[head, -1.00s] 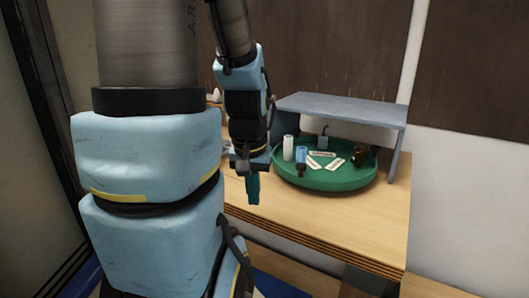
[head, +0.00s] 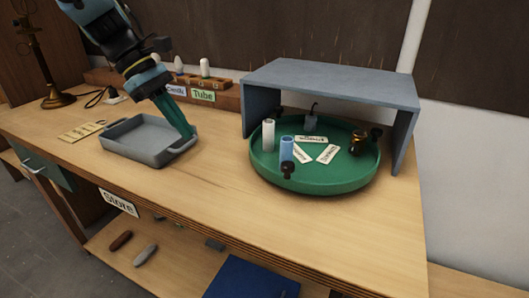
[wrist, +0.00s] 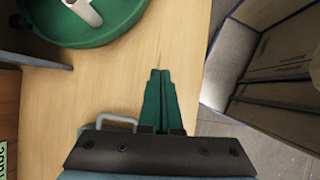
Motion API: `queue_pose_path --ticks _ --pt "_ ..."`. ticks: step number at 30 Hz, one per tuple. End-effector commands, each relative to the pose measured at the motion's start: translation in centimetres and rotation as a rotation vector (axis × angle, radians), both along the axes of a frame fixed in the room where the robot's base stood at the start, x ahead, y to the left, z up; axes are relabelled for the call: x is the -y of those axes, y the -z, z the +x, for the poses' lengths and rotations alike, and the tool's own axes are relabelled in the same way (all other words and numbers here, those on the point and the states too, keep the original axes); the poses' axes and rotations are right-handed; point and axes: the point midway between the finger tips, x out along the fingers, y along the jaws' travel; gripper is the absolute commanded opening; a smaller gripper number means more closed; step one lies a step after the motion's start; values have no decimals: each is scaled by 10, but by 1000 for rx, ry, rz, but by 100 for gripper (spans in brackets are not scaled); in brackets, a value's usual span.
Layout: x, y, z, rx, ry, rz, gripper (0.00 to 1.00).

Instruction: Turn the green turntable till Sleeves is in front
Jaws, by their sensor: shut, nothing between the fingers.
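The green turntable (head: 322,186) stands on the right part of the bench, its back part under a grey shelf. On it are a white cylinder (head: 268,135), a blue cylinder (head: 286,149) with a dark end at the front, a dark brown item (head: 359,142) at the right and a grey hooked item (head: 312,118) at the back. Several name cards (head: 327,153) lie in its middle; I cannot read which is Sleeves. My gripper (head: 189,135) is shut and empty, left of the turntable and apart from it. Its fingers (wrist: 160,73) also show in the wrist view, with the turntable (wrist: 88,39) beyond.
The grey shelf (head: 330,82) roofs the turntable's back; its legs flank it. A grey tray (head: 115,146) lies by my gripper. Behind is a wooden rack with a Tube label (head: 203,95). A lamp (head: 57,97) stands far left. The bench in front of the turntable is clear.

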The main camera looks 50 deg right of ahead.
Motion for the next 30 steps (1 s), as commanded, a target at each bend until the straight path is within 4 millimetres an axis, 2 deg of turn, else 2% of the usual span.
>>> queue_pose_path --ticks 1,3,6,9,14,24,30 --pt "23 -8 -16 -56 4 2 0" --pt "44 -19 -34 -119 -2 7 0" --pt "59 -27 -48 -172 -6 15 0" --pt "64 -26 -57 -187 -6 20 0" --pt "69 -8 -71 -189 -7 23 0" --pt "86 44 -112 -186 -6 22 0" --pt "97 48 -137 -184 -6 19 0"
